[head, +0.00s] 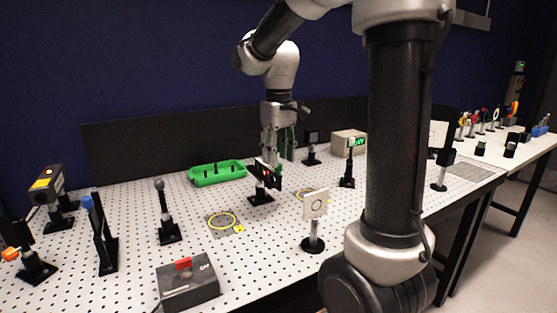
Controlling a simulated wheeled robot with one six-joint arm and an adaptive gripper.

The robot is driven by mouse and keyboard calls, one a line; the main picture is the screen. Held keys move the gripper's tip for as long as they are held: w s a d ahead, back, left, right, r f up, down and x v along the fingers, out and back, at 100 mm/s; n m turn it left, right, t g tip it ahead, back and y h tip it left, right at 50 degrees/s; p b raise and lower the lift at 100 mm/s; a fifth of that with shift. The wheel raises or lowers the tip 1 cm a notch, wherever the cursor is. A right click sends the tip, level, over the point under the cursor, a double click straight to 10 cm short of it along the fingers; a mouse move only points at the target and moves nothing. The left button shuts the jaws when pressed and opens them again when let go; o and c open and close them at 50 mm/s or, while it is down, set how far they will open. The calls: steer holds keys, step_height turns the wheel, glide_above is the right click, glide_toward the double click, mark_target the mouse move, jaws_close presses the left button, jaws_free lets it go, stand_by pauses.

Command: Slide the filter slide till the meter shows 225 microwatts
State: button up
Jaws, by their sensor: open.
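The dark filter slide (268,173), with small reddish marks, stands on a black post mount near the middle of the perforated table. My gripper (280,158) points down just behind and above the slide, with its fingers open. The slide's edge and the fingertips overlap in this view, so I cannot tell whether they touch.
A green tray (217,174) lies left of my gripper. A white target card (315,206) stands in front, right of the slide. A grey box (188,284) with a red top part sits at the front. Several posts stand at left. A yellow ring (222,221) marks open board.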

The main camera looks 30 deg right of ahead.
steer(key=shift+f, duration=1.1)
jaws_close()
steer(key=shift+w, duration=0.8)
steer(key=shift+c, duration=0.7)
jaws_free()
steer(key=shift+o, duration=0.7)
step_height(320, 180, up, 12)
